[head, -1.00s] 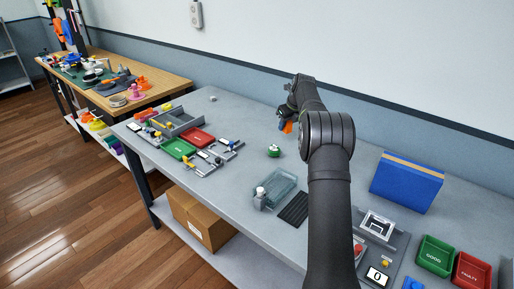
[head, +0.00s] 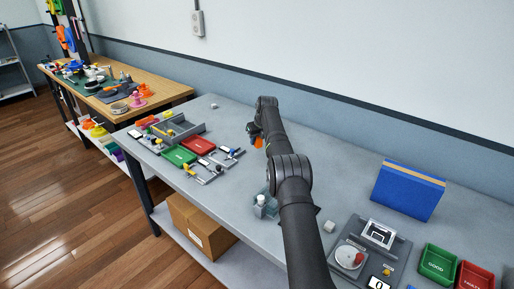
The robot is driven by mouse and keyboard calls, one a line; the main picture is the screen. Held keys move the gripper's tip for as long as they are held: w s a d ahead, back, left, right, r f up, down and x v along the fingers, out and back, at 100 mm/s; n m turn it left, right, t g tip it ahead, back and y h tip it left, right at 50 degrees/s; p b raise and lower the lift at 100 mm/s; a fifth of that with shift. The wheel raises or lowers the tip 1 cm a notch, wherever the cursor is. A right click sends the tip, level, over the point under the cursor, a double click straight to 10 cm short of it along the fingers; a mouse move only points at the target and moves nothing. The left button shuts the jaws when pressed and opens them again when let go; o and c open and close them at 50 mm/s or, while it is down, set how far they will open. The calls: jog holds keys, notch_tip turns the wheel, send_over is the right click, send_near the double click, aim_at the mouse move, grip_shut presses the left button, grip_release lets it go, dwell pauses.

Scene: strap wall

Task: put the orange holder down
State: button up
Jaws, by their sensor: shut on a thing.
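The orange holder (head: 258,143) shows as a small orange piece at the end of my arm in the head view. My gripper (head: 254,136) is shut on it. It appears above the grey table (head: 231,180), but its exact height is not clear. Most of the holder is hidden by the gripper and arm.
To the left are a grey tray (head: 183,134), a green tray (head: 179,156) and a red tray (head: 199,145). A blue box (head: 408,190) stands at the right by the wall. Green (head: 437,263) and red bins (head: 473,275) are at the front right. The table's back-left part is mostly clear.

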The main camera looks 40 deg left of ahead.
aim_at(257, 145)
jog(key=shift+f, duration=2)
jog(key=shift+f, duration=0.1)
jog(key=o, duration=1)
jog(key=shift+o, duration=0.2)
jog(key=shift+r, duration=0.4)
jog(key=v, duration=1.1)
jog(key=shift+d, duration=0.2)
jog(key=shift+r, duration=0.15)
